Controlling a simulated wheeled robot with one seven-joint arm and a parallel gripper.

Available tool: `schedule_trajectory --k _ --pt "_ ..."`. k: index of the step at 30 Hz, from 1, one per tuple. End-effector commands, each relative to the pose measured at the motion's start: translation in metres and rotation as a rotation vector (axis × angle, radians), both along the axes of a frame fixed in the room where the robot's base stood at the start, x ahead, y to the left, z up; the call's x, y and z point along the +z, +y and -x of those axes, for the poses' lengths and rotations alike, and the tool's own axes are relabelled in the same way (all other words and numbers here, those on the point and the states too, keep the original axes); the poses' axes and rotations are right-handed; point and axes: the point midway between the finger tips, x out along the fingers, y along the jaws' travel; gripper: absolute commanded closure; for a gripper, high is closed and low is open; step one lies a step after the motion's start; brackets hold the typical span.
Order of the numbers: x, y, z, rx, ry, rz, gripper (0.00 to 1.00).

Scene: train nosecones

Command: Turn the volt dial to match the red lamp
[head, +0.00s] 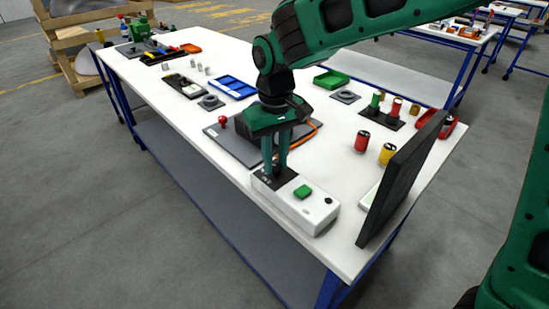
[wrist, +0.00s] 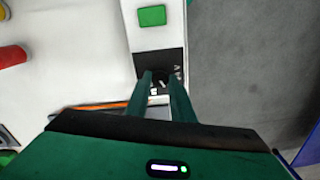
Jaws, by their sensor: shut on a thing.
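A white control box (head: 309,209) lies near the front edge of the table, with a green button (head: 303,191) and a black panel (head: 262,177) at its far end. The box also shows in the wrist view (wrist: 152,37), where the black panel (wrist: 147,60) carries small white marks. My gripper (head: 279,168) points down at this panel. In the wrist view its fingertips (wrist: 160,76) are shut on the small dark volt dial (wrist: 161,80), mostly hidden between them. The dial's pointer direction cannot be read. I cannot make out a lit red lamp in either view.
A dark upright screen (head: 402,180) stands right of the box. A grey board (head: 228,140) with a red ball knob (head: 222,120) lies left of my gripper. Blue (head: 233,87) and green (head: 331,79) trays are further back.

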Motion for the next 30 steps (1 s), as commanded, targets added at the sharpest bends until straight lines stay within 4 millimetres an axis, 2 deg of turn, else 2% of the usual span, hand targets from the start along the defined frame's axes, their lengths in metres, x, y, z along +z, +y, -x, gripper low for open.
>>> schedule_trajectory --k 21,30 --pt "0.0009 -0.0018 -0.0021 0.670 -0.003 0.000 1.00" --pt "0.0010 -0.0023 -0.0026 0.897 -0.004 0.000 1.00"
